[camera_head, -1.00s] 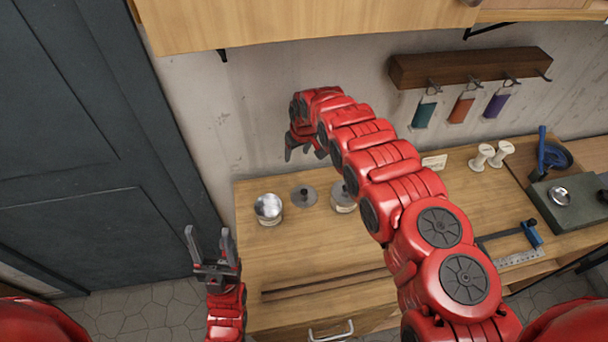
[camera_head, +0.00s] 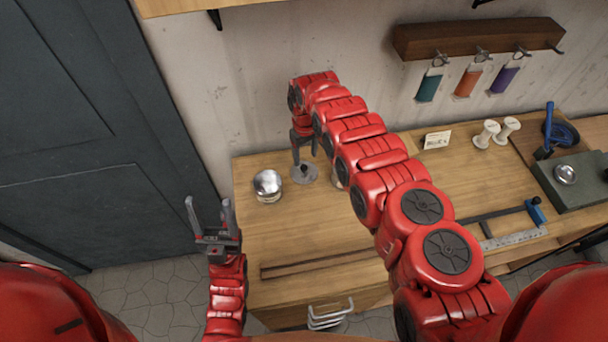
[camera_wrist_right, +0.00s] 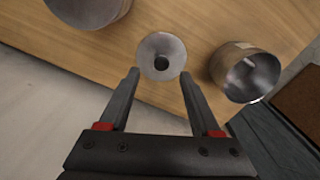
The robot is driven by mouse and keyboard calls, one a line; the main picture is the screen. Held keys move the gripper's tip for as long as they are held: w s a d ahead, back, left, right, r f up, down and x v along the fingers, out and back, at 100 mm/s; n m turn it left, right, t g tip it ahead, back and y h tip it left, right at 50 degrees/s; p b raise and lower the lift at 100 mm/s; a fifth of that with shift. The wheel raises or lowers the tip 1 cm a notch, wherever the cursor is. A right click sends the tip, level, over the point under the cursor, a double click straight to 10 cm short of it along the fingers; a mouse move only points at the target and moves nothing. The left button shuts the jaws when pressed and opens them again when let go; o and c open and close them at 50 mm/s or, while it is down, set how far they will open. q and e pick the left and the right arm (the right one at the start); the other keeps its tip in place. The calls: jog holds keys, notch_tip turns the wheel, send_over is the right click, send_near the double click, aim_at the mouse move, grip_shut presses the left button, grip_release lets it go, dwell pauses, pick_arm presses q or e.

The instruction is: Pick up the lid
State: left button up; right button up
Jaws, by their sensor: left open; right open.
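The lid (camera_head: 304,174) is a flat grey metal disc with a dark knob at its centre, lying on the wooden bench. It also shows in the right wrist view (camera_wrist_right: 161,56), just beyond the fingertips and between their lines. My right gripper (camera_head: 305,150) is open and points down at the lid from above; in the right wrist view the open fingers (camera_wrist_right: 160,78) hold nothing. My left gripper (camera_head: 210,207) is open and empty in front of the bench's left side, away from the lid.
An open metal tin (camera_head: 267,185) stands left of the lid. A second tin (camera_head: 338,178) stands to its right, mostly hidden by my right arm. Dark strips (camera_head: 315,262) lie near the bench's front edge. The bench's (camera_head: 285,225) middle left is clear.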

aim_at(304, 167)
jog(key=shift+w+f, duration=0.1)
jog(key=shift+f, duration=0.45)
jog(key=f+b, duration=0.4)
jog(key=b, duration=0.1)
jog(key=shift+a+f, duration=0.2)
jog(key=shift+f, duration=0.15)
jog(key=shift+r, duration=0.2)
jog(key=shift+c, duration=0.5)
grip_shut()
